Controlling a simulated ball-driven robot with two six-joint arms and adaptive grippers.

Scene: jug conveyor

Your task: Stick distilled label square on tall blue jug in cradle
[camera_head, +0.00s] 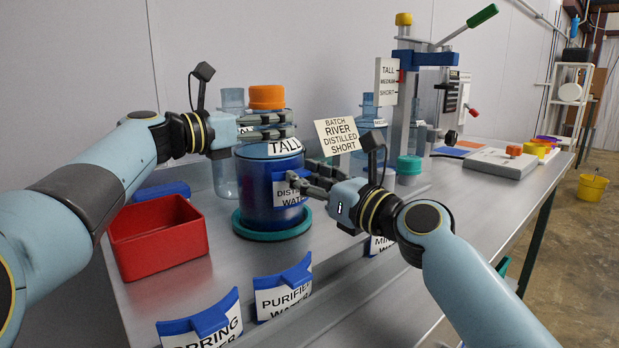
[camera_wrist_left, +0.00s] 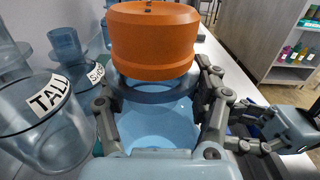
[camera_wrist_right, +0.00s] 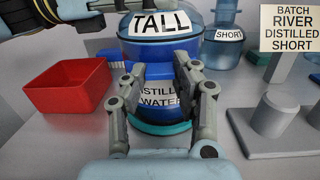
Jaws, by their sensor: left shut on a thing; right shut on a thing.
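The tall blue jug (camera_head: 252,185) stands upright in the teal ring cradle (camera_head: 272,236). It has an orange cap (camera_head: 267,96) and a TALL label (camera_head: 284,147) on its shoulder. My left gripper (camera_head: 291,125) is shut around the jug's neck just below the cap; the left wrist view shows a finger on each side (camera_wrist_left: 158,92). My right gripper (camera_head: 298,178) is shut on the blue holder of the distilled label (camera_head: 291,193). In the right wrist view the DISTILLED WATER label (camera_wrist_right: 158,96) looks square at the jug's front. Whether it touches the jug is unclear.
A red bin (camera_head: 158,238) sits left of the cradle. SPRING (camera_head: 205,325) and PURIFIED WATER (camera_head: 284,295) labels in blue holders line the front edge. A sign (camera_head: 337,136) reads BATCH RIVER DISTILLED SHORT. A lever press (camera_head: 405,100) stands behind at right.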

